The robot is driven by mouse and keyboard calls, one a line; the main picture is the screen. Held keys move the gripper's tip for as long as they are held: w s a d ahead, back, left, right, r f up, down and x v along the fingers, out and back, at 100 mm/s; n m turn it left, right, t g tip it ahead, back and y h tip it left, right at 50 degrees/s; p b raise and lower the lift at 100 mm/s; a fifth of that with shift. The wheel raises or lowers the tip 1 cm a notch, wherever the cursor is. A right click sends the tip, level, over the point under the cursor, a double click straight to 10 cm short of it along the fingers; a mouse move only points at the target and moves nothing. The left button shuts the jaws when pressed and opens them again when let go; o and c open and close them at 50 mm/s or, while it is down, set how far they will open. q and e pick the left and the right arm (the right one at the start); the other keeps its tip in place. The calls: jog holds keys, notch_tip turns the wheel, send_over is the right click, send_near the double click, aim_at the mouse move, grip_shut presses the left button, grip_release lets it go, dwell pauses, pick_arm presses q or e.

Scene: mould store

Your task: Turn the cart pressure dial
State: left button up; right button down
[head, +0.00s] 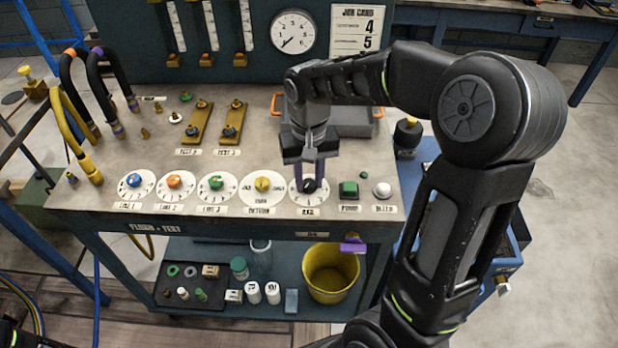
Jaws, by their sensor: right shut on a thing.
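The cart (75,200) has a row of dials along the front of its top. The black-knobbed dial (297,197), at the right end of the row of round dials, sits under my right gripper (309,180). My right gripper points down and is shut on the black knob; its fingers partly hide the dial face. To the left are a yellow-knobbed dial (262,185) and dials with green (216,183), orange (174,182) and blue (133,181) knobs. Labels are too small to read surely. My left gripper is not in view.
A green button (348,189) and a white knob (382,190) stand just right of the dial. A grey tray (352,122) with orange handles lies behind my gripper. A round gauge (294,33) is on the back panel. A yellow bucket (331,290) stands on the lower shelf.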

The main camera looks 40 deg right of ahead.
aim_at(309, 183)
jog(key=shift+m, duration=1.4)
jog(key=c, duration=1.1)
grip_release()
notch_tip(309, 183, up, 8)
jog(key=shift+f, duration=0.1)
